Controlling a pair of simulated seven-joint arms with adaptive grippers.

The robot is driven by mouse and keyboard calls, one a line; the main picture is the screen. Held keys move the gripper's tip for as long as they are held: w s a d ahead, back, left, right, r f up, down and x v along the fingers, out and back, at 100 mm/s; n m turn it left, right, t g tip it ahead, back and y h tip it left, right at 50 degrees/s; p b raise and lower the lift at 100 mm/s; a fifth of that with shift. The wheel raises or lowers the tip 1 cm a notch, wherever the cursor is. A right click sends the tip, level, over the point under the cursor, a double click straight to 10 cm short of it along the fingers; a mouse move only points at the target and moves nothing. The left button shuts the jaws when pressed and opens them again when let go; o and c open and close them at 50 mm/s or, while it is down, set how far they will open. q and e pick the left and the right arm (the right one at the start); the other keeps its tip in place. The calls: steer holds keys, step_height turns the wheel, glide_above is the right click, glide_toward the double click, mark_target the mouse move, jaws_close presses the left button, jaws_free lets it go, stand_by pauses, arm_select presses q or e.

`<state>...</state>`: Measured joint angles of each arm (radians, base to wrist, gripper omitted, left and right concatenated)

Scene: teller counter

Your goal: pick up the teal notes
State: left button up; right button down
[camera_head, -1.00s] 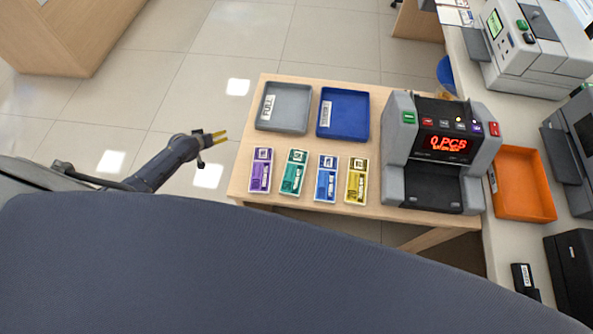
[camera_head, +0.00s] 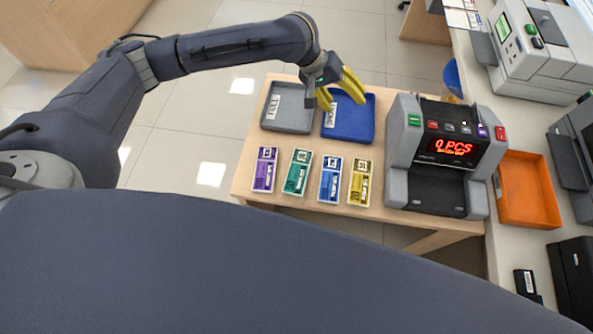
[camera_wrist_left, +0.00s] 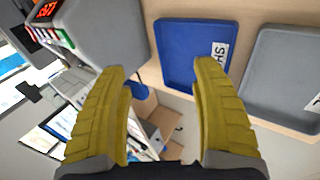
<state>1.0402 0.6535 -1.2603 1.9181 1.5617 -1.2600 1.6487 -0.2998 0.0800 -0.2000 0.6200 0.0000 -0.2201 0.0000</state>
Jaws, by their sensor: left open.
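The teal notes (camera_head: 297,172) lie on the wooden table, second from the left in a row of note bundles. Purple notes (camera_head: 264,169) lie to their left, blue notes (camera_head: 330,180) and yellow notes (camera_head: 359,183) to their right. My left gripper (camera_head: 339,97), with yellow fingers, is above the blue tray, behind the row. It is open and empty; its spread fingers also show in the left wrist view (camera_wrist_left: 163,110). The teal notes do not show in the left wrist view. My right gripper is not in view.
A grey tray (camera_head: 288,122) and a blue tray (camera_head: 364,127) stand behind the notes. A counting machine (camera_head: 437,155) with a red display stands to the right of the row. An orange tray (camera_head: 527,190) lies further right on the counter.

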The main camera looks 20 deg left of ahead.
arm_select(q)
steer(key=s+g+y, duration=0.2)
steer(key=s, duration=0.6)
steer(key=y, duration=0.5)
glide_above(298, 171)
steer(key=shift+f, duration=8.15)
steer(key=shift+c, duration=0.3)
steer(key=c, duration=0.9)
steer(key=shift+c, duration=0.2)
